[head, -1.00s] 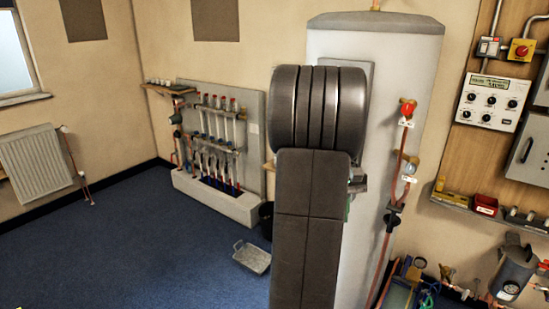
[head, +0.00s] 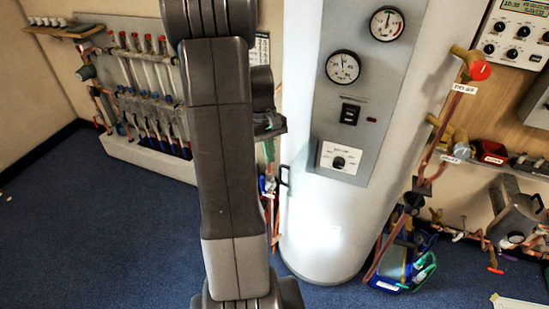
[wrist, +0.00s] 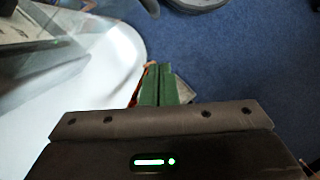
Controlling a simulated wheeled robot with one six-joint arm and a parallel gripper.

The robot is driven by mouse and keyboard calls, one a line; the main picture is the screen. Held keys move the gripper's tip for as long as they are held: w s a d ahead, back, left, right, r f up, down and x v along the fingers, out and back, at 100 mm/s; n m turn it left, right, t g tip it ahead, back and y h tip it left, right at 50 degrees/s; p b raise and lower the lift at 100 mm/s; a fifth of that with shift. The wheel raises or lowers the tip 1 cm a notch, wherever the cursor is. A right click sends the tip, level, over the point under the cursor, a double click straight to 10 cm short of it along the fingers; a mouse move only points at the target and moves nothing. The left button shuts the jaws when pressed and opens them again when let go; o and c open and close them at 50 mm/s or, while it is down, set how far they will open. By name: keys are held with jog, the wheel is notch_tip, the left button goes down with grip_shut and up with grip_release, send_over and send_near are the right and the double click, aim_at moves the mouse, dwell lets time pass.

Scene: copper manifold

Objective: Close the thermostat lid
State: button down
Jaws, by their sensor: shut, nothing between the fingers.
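The grey control panel (head: 352,95) on the white cylinder (head: 315,225) carries a white plate with a black dial (head: 339,160), which looks like the thermostat. I cannot make out its lid for certain in the head view. A dark bracket-like piece (head: 284,176) stands at the cylinder's left edge. In the wrist view a pale, partly see-through surface (wrist: 110,45) lies at upper left; I cannot tell whether it is the lid. My gripper (wrist: 160,82) has green fingers, shut and empty, pointing down beside the white cylinder. In the head view my arm partly hides it, left of the cylinder.
Copper pipes with a red valve (head: 480,70) run along the cylinder's right side. A blue tool tray (head: 392,270) sits on the floor there. The pipe manifold (head: 140,85) stands at the left wall. Blue floor (head: 90,230) is open at left.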

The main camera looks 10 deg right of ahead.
jog(key=s, duration=0.2)
jog(key=s+d, duration=0.1)
jog(key=s, duration=0.1)
jog(key=shift+r+p, duration=0.2)
jog(key=shift+p, duration=0.1)
